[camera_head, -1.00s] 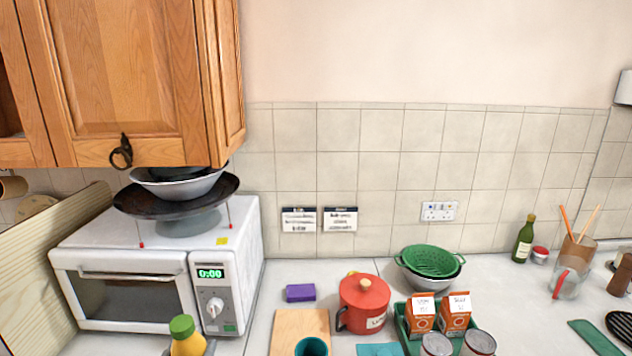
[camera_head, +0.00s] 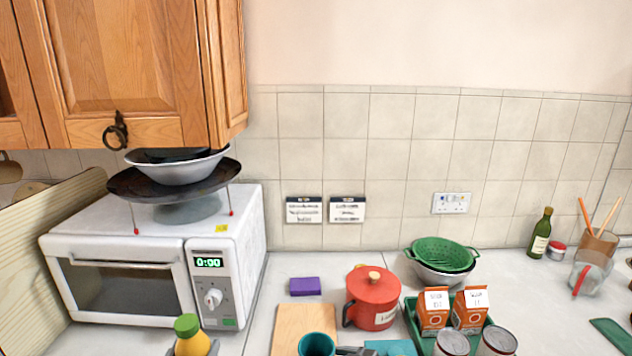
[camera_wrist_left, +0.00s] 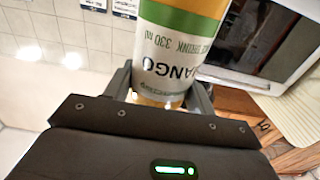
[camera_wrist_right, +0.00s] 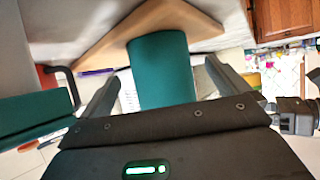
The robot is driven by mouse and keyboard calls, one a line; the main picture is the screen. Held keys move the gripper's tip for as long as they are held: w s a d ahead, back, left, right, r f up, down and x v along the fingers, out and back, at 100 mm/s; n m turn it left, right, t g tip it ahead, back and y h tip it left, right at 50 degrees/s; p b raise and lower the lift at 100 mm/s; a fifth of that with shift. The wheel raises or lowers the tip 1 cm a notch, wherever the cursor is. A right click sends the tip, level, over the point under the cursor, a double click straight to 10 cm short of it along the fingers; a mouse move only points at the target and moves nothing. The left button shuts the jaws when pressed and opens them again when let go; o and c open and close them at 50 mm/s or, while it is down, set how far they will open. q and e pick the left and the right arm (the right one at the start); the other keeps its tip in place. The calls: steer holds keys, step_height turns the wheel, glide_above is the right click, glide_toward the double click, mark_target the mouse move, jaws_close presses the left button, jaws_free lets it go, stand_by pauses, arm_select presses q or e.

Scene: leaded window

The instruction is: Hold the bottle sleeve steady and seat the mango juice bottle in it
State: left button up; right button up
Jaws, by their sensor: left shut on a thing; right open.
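The mango juice bottle (camera_head: 192,338) has a green cap and shows at the bottom of the head view, in front of the microwave. My left gripper (camera_wrist_left: 160,98) is shut on the bottle, around its white label (camera_wrist_left: 170,58). The teal bottle sleeve (camera_head: 317,345) stands open-topped at the wooden board's front in the head view. In the right wrist view the sleeve (camera_wrist_right: 162,72) lies between the spread fingers of my right gripper (camera_wrist_right: 160,80), which is open. Whether either finger touches it I cannot tell. The sleeve's lower part is cut off in the head view.
A wooden board (camera_head: 303,322) lies by the sleeve. A red pot (camera_head: 373,300) and a green tray (camera_head: 412,315) with cartons and cans stand to the right. A microwave (camera_head: 120,270) is at left, and a purple sponge (camera_head: 305,286) lies behind the board.

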steer(key=shift+b+x, duration=0.35)
steer(key=shift+x, duration=1.05)
steer(key=c, duration=0.9)
